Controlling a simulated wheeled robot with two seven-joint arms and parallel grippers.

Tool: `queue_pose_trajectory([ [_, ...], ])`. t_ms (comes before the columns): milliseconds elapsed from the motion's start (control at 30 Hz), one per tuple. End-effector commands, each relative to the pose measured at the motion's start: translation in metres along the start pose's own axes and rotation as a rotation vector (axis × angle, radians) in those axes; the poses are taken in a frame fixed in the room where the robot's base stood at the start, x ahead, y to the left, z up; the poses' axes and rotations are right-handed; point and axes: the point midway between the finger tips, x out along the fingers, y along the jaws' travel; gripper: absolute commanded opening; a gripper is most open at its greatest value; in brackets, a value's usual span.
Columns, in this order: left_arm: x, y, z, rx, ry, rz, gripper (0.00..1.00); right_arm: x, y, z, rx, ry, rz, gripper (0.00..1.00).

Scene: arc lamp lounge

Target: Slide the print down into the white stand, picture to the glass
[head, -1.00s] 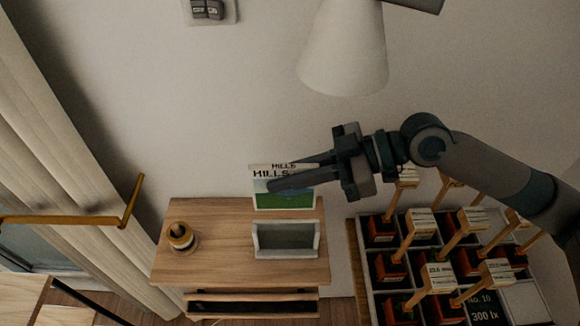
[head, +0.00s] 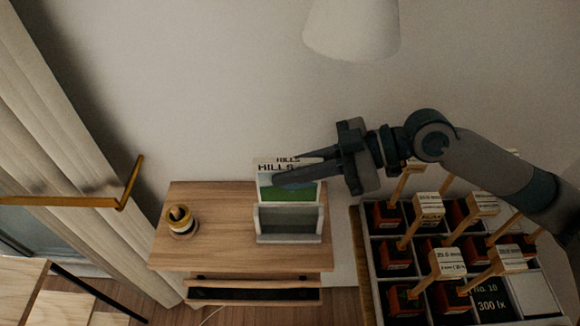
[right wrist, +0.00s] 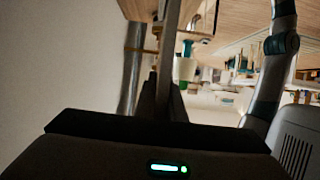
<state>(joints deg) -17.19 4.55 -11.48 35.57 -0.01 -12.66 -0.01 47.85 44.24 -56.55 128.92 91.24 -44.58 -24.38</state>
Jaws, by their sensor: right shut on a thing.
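The print (head: 305,192), with "HILLS" lettering above a green picture, is upright with its picture towards the head camera. My right gripper (head: 285,178) is shut on it, its fingers reaching in from the right across the picture. In the right wrist view the print (right wrist: 170,45) shows nearly edge-on between the fingers. The white stand (head: 290,239) sits on a wooden cabinet. The print's lower edge meets the stand's upper rear edge in the head view; whether it is inside or just above, I cannot tell. My left gripper is not in view.
A small jar (head: 181,222) stands left of the stand on the cabinet top (head: 215,255). A divided crate (head: 368,285) of boxes with wooden-handled labels stands at the right. A white lampshade (head: 352,28) hangs above. A brass-coloured bar (head: 75,201) is at the left.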

Motion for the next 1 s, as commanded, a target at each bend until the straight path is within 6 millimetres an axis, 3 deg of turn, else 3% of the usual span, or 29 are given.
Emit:
queue_pose_trajectory([
  [300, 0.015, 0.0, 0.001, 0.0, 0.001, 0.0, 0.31, 0.007, 0.0, 0.017, 0.0, 0.0, 0.001, 0.0],
  [1000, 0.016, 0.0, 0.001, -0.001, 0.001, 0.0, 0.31, 0.008, 0.0, 0.019, 0.0, 0.0, 0.0, 0.0],
])
